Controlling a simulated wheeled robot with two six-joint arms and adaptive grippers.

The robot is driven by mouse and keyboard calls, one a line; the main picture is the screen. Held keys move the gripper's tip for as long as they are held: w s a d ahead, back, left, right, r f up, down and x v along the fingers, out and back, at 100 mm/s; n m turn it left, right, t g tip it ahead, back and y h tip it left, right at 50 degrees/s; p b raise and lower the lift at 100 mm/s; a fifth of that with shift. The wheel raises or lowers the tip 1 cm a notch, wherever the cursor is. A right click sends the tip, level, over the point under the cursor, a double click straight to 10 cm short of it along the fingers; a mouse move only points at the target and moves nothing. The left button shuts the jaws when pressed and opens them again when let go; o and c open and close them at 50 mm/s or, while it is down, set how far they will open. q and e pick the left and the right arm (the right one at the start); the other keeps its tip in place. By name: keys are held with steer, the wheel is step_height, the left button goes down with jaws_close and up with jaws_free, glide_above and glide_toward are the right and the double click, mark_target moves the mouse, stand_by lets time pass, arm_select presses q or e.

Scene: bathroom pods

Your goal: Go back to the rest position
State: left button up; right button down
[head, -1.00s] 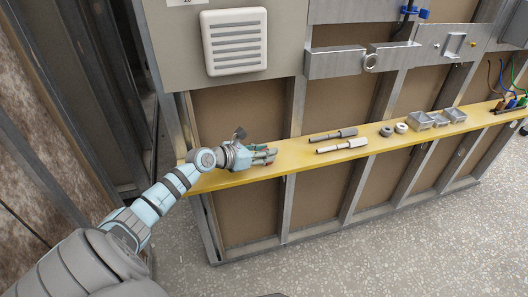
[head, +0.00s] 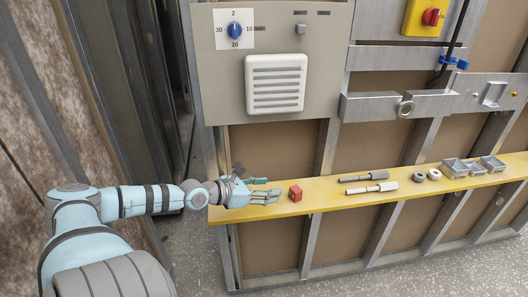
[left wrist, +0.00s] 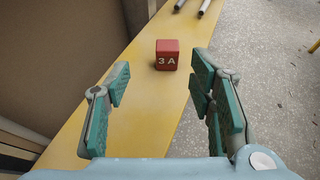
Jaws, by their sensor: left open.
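My left gripper (head: 266,190) reaches in from the left over the left end of the yellow shelf (head: 325,192). In the left wrist view its two fingers (left wrist: 160,100) with green pads stand wide apart, with nothing between them. A small red block (left wrist: 167,55) marked "3 A" sits on the shelf just beyond the fingertips. The red block also shows in the head view (head: 295,193), a little right of the gripper and apart from it. My right gripper is in neither view.
Above are a white vent (head: 275,83), a blue dial (head: 235,30) and a red knob on a yellow box (head: 431,17). Dark metal framing (head: 135,90) stands close on the left.

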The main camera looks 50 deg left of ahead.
arm_select(q)
steer(key=shift+s+r, duration=0.1)
steer(key=shift+s, duration=0.35)
steer(key=shift+s+d+r, duration=0.15)
steer(key=shift+d+r, duration=0.05)
steer(key=shift+d, duration=0.15)
